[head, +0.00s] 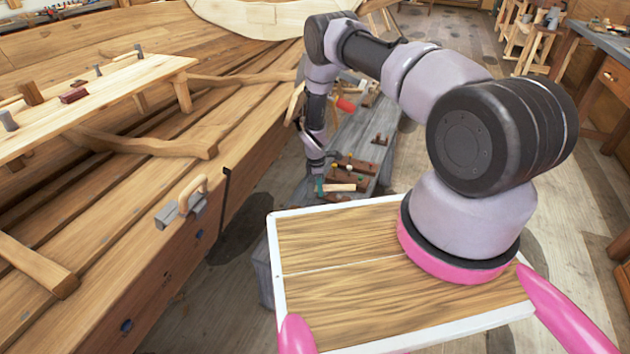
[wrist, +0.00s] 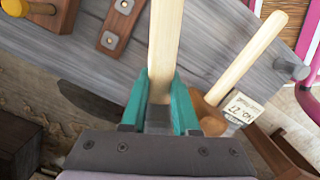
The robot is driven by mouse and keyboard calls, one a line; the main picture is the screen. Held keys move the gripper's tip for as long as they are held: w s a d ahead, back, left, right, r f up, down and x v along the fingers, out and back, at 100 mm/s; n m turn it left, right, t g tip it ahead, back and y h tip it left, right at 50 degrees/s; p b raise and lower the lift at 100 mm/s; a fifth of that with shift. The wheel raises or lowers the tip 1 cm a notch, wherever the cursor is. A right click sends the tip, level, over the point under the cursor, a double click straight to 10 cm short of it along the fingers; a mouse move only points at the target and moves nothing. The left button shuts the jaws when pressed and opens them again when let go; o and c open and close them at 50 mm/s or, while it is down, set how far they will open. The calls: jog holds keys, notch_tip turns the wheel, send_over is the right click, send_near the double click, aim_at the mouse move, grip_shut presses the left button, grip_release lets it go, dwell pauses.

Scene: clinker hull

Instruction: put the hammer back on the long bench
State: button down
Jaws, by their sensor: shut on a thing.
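My gripper (head: 319,186) is low at the near end of the grey long bench (head: 350,140). In the wrist view, its teal fingers (wrist: 160,90) are shut on a pale wooden handle (wrist: 166,35), which I take to be the hammer's. The handle runs up the picture, over the grey bench boards (wrist: 215,45). In the head view the pale handle (head: 341,187) sticks out to the right of the fingers. The hammer's head is hidden in both views. I cannot tell whether the hammer touches the bench.
Brown wooden blocks (wrist: 122,25) lie on the bench. A red-handled tool (head: 345,105) lies farther along. The plank hull (head: 180,200) stands at left.

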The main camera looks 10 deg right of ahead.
jog(key=shift+w+f, duration=0.1)
jog(key=shift+f, duration=3.75)
jog(key=shift+f, duration=0.45)
jog(key=c, duration=0.6)
grip_release()
jog(key=shift+r, duration=4)
